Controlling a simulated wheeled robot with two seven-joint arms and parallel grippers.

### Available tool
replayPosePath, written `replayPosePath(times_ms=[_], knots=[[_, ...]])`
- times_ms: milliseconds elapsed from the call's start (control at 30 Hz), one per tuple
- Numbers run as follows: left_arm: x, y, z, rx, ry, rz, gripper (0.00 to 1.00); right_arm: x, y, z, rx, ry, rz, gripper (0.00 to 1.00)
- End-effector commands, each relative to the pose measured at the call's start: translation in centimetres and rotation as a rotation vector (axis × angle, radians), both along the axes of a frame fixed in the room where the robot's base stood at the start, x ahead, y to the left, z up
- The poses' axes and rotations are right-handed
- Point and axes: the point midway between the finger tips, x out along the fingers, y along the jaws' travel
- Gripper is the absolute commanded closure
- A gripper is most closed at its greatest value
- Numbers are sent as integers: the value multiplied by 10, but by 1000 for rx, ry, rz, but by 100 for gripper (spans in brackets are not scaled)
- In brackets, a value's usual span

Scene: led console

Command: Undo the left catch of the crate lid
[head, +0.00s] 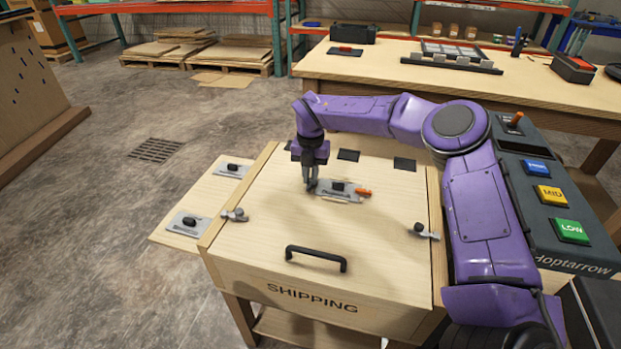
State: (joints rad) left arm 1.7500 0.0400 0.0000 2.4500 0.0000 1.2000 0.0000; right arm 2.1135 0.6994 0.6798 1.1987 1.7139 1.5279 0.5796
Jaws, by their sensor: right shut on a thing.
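The wooden crate (285,292) marked SHIPPING has its lid (266,223) down flat. The left catch (235,214) is a small metal piece with a dark knob at the lid's left edge; whether it is fastened is too small to tell. A similar right catch (427,231) sits at the right edge. My right gripper (311,185) points down at the middle of the lid, away from both catches. It is shut on the left end of a flat grey piece (341,191) with a black knob and an orange tip. My left gripper is out of view.
A black handle (316,257) stands up near the lid's front. A side board (173,238) at the left carries two knobbed plates. A dark console (560,205) with blue, yellow and green buttons stands at the right. A workbench (400,75) is behind.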

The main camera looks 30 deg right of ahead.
Motion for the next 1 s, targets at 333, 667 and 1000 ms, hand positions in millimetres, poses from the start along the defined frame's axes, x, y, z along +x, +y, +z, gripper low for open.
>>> replayPosePath(times_ms=[333,667,1000], knots=[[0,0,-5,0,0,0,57,0,0,0,1,2,-75,100],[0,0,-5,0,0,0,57,0,1,0,2,2,-81,100],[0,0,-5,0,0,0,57,0,0,0,1,1,-79,61]])
